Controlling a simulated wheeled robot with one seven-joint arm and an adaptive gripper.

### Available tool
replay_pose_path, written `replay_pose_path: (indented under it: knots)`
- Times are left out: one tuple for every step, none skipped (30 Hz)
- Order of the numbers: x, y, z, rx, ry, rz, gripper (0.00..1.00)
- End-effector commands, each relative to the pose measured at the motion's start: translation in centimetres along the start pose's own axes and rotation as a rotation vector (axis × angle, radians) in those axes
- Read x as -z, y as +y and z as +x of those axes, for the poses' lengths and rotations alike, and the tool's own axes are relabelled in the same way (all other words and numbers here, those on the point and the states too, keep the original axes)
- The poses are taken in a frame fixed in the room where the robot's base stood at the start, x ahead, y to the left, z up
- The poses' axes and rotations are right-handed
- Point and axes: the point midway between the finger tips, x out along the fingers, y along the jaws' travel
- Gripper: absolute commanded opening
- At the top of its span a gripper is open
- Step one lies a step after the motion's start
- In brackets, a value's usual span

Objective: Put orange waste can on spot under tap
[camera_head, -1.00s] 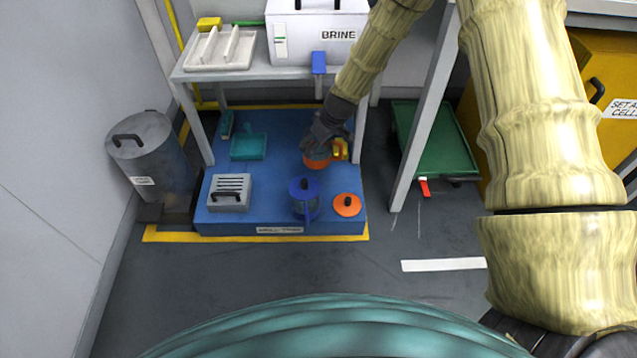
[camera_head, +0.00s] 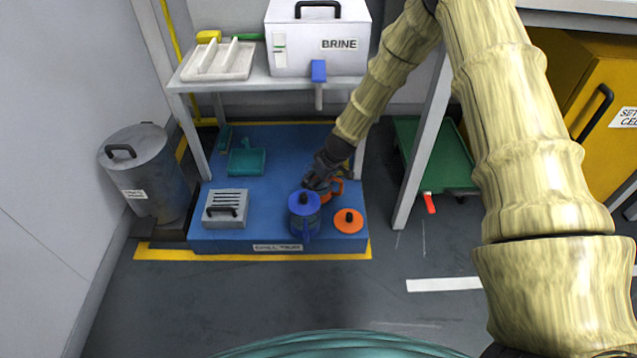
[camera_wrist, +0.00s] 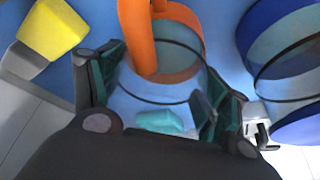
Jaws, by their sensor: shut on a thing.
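The orange waste can, a clear vessel with orange rim and handle, shows partly in the head view (camera_head: 336,189), just behind and right of the blue can (camera_head: 304,212). My gripper (camera_head: 318,184) is shut on it from above. In the wrist view the can's orange handle (camera_wrist: 136,35) and clear body lie between my fingers (camera_wrist: 160,95). The blue can also shows there at the right (camera_wrist: 285,60). The blue tap (camera_head: 319,72) hangs from the brine box (camera_head: 318,35). I cannot make out a marked spot below it. Whether the can touches the tray is unclear.
The blue spill tray (camera_head: 270,205) also holds an orange lid (camera_head: 348,221), a grey slotted box (camera_head: 226,208) and a teal dustpan (camera_head: 247,160). A table leg (camera_head: 418,150) stands at the right. A grey bin (camera_head: 150,170) stands left. The tray's middle has free room.

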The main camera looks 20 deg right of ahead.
Motion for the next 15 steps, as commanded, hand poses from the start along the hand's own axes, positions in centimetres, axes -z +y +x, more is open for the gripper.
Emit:
replay_pose_path:
  knots:
    - [0.06,0.03,0.12,-0.001,0.002,0.0,0.09]
    - [0.07,0.03,0.09,-0.001,0.002,-0.001,0.09]
    - [0.09,0.03,0.04,-0.001,0.002,-0.001,0.09]
    - [0.1,0.03,0.01,-0.001,0.002,-0.001,0.09]
    - [0.09,0.03,0.01,-0.001,0.002,-0.001,0.09]
    - [0.08,0.03,0.01,-0.001,0.002,-0.001,0.09]
    - [0.08,0.03,0.02,-0.001,0.001,-0.001,0.09]
    - [0.06,0.03,0.03,0.0,0.001,-0.001,0.09]
    - [0.03,0.03,0.09,0.0,0.001,-0.001,0.09]
    - [0.0,0.03,0.16,0.0,0.001,-0.001,0.09]
    - [-0.04,0.03,0.23,0.0,0.001,-0.001,0.09]
    - [-0.08,0.02,0.32,0.0,0.001,-0.001,0.09]
    - [-0.11,0.01,0.31,0.0,0.0,-0.001,0.81]
    - [-0.11,0.01,0.3,0.0,0.0,-0.001,0.87]
    - [-0.11,0.02,0.3,0.0,0.0,-0.001,0.94]
